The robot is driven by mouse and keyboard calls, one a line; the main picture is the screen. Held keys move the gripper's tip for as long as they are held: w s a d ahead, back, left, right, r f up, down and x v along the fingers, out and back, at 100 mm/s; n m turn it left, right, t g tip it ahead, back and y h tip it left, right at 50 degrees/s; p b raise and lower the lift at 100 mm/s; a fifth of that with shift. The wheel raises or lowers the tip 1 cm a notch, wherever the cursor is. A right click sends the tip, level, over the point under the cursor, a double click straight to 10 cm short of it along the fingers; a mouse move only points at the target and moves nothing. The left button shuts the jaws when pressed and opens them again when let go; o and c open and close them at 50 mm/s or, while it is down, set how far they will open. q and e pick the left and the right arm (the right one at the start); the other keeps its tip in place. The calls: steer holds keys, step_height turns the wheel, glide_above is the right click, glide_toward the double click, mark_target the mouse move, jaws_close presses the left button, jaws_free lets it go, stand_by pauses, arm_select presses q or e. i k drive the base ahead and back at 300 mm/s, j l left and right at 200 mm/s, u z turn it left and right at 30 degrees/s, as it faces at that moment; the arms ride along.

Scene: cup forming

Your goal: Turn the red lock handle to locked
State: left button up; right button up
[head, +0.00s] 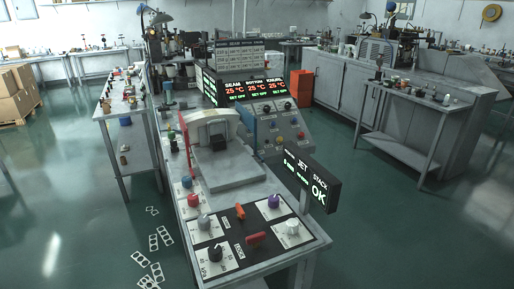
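A dark red handle (256,239) sits on the front right part of the machine's control panel, on a black plate with small white lettering. It lies roughly sideways in the picture, its right end a little higher. An orange handle (240,211) stands just behind it and to the left. Neither of my grippers is in the head view, and nothing touches the handles.
Around the handles are a black knob (215,253), a grey knob (204,222), a white knob (292,227) and a purple knob (273,201). A display (312,180) reading "JET STACK OK" stands at the right edge. The space above the panel is clear.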

mark_target(255, 240)
steer(key=j+z, duration=0.85)
steer(key=j, duration=0.15)
